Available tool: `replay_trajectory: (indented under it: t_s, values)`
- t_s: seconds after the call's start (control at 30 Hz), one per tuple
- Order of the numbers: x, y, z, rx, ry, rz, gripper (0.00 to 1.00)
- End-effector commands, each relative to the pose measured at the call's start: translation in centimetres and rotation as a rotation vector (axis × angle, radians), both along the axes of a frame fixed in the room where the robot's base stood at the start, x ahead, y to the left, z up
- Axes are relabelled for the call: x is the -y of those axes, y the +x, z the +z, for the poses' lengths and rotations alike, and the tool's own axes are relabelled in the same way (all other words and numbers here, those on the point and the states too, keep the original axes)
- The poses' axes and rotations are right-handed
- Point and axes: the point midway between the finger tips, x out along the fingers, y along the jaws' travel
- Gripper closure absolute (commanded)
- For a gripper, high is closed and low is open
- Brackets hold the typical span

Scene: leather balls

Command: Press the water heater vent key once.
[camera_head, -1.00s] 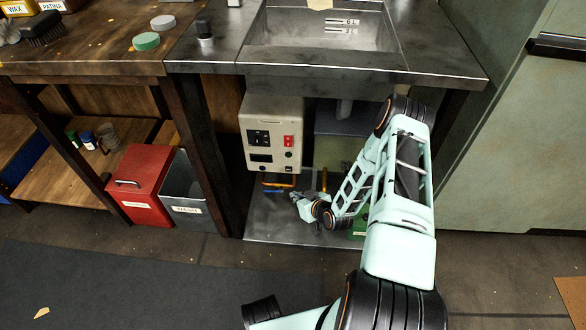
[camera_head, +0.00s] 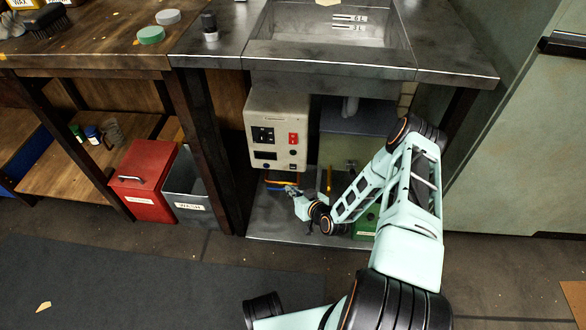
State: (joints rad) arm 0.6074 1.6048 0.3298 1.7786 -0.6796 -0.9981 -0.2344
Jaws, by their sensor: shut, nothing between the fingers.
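The water heater (camera_head: 277,130) is a cream box mounted under the steel sink counter. Its front has a black panel (camera_head: 263,135), a red switch (camera_head: 293,139), a dark display (camera_head: 265,155) and small round dark controls at the lower right. The labels are too small to read, so I cannot tell which one is the vent key. My gripper (camera_head: 290,189) is shut and empty. It is just below the heater's lower edge, near the pipes, and does not appear to touch the front.
Orange and blue pipes (camera_head: 277,184) come out under the heater. A grey-green box (camera_head: 350,148) stands to its right, and a green item (camera_head: 365,222) lies partly behind my arm. A dark table leg (camera_head: 203,150), red bin (camera_head: 145,180) and grey bin (camera_head: 187,188) are left.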

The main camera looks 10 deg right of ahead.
Motion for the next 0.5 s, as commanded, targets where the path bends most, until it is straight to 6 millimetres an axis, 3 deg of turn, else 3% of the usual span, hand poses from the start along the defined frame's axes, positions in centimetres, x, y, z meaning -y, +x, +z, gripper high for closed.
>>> replay_trajectory:
  t_s: [0.3,0.5]
  values:
    - [1.4,4.4,0.0,0.003,-0.001,0.0,1.0]
    - [1.9,6.0,0.0,0.001,-0.001,0.0,1.0]
